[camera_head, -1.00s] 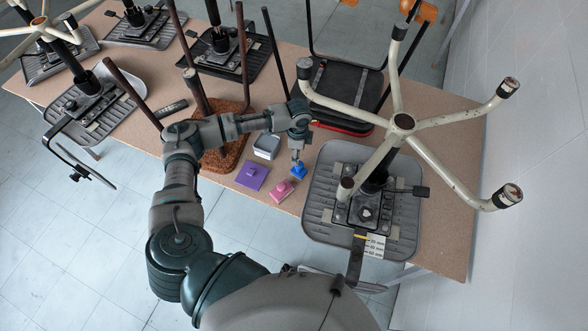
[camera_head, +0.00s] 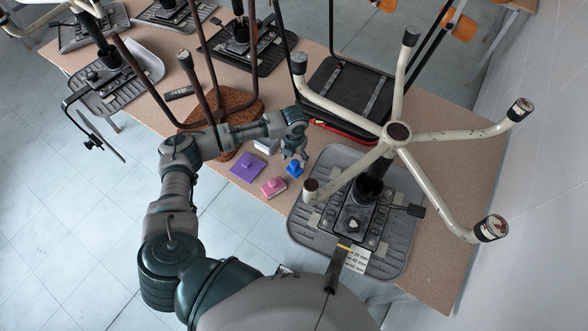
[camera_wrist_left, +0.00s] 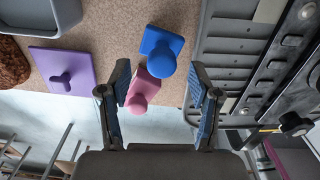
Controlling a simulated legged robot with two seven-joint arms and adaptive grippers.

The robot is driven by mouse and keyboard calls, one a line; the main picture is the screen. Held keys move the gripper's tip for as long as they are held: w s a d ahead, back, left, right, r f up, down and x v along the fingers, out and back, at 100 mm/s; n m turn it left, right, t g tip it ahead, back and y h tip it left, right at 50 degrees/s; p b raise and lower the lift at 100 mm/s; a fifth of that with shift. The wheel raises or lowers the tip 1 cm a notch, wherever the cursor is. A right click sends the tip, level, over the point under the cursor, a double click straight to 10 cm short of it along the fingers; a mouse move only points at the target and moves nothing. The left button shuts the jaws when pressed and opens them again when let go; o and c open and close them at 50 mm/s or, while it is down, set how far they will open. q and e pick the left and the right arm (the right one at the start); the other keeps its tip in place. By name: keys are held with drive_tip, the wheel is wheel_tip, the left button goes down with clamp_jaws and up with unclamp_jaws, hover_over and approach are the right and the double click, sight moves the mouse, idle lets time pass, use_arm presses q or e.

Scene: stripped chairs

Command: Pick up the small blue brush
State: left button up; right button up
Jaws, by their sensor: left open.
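The small blue brush (camera_head: 294,170) has a square base and a round knob. It lies on the brown table beside the inverted chair seat at right. In the left wrist view the blue brush (camera_wrist_left: 161,46) shows at the top, just beyond the fingertips. My left gripper (camera_head: 294,155) is open and empty above the brush; its spread fingers also show in the left wrist view (camera_wrist_left: 158,75). A pink brush (camera_head: 273,186) lies nearer the table edge and shows partly between the fingers in the left wrist view (camera_wrist_left: 142,90). My right gripper is out of sight.
A purple brush (camera_head: 248,167) lies left of the pink one. A light grey container (camera_head: 266,146) stands behind, partly hidden by my arm. The inverted chair (camera_head: 318,228) stands close on the right, with pale legs rising. Other upturned chairs crowd the back.

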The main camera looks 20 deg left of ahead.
sight(294, 162)
use_arm(q)
wheel_tip(294, 162, down, 4)
drive_tip(key=shift+d+f, duration=0.15)
drive_tip(key=c, duration=1)
clamp_jaws()
drive_tip(key=shift+r, duration=0.45)
drive_tip(key=r, duration=0.1)
drive_tip(key=s+r, duration=0.1)
drive_tip(key=shift+r, duration=0.35)
drive_tip(key=s+d+r, duration=0.1)
drive_tip(key=s+d, duration=0.1)
drive_tip(key=s, duration=1.2)
drive_tip(key=shift+s+d+r, duration=0.15)
drive_tip(key=shift+s+r, duration=0.1)
drive_tip(key=shift+s, duration=0.15)
